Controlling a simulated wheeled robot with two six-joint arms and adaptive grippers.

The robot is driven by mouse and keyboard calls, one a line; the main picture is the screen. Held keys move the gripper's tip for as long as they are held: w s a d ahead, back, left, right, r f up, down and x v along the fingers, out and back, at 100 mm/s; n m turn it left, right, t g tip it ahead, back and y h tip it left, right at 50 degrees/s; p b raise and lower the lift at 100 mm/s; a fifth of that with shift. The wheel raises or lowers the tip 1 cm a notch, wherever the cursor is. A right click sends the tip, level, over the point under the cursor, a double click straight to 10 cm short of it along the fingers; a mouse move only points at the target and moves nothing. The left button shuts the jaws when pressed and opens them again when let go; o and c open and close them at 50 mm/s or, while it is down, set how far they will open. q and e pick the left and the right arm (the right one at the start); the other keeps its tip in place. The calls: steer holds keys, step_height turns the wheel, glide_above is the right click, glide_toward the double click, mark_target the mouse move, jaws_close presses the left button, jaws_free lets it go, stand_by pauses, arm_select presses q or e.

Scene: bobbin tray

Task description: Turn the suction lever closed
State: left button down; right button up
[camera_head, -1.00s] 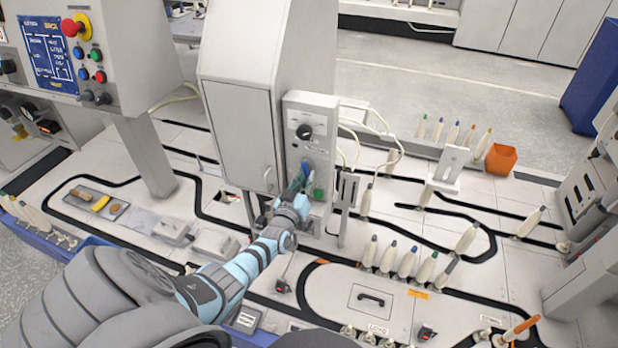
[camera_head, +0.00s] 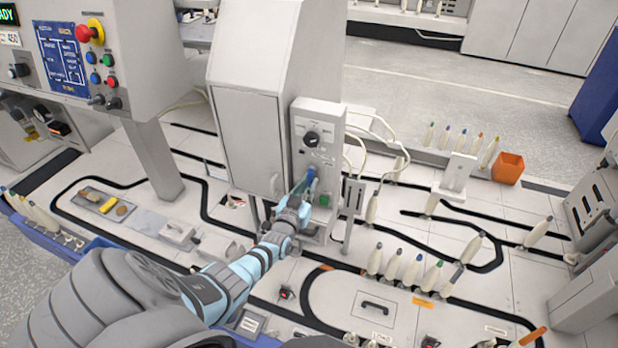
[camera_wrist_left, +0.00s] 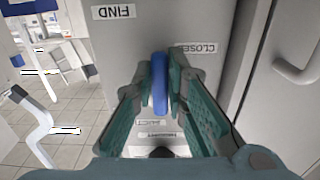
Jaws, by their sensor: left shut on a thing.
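The suction lever (camera_wrist_left: 160,88) is a blue handle on the grey front of a machine box. In the wrist view it stands roughly upright in the picture, between the finger pads. My left gripper (camera_wrist_left: 161,76) is shut on it, with a teal finger on each side. In the head view the left gripper (camera_head: 304,188) reaches the control panel (camera_head: 320,118), and a bit of blue lever (camera_head: 311,172) shows above the fingers. A label reading CLOSE (camera_wrist_left: 196,48) lies right of the lever. Another label below is partly hidden. My right gripper is not in view.
A black knob (camera_head: 311,138) sits above the lever and a green button (camera_head: 324,200) beside it. A cabinet door handle (camera_wrist_left: 296,75) is close on the right in the wrist view. Bobbins (camera_head: 405,268), an orange cup (camera_head: 508,168) and black tracks cover the table.

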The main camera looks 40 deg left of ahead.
arm_select(q)
steer(key=shift+f, duration=0.15)
steer(key=c, duration=1.6)
jaws_free()
steer(key=v, duration=1.2)
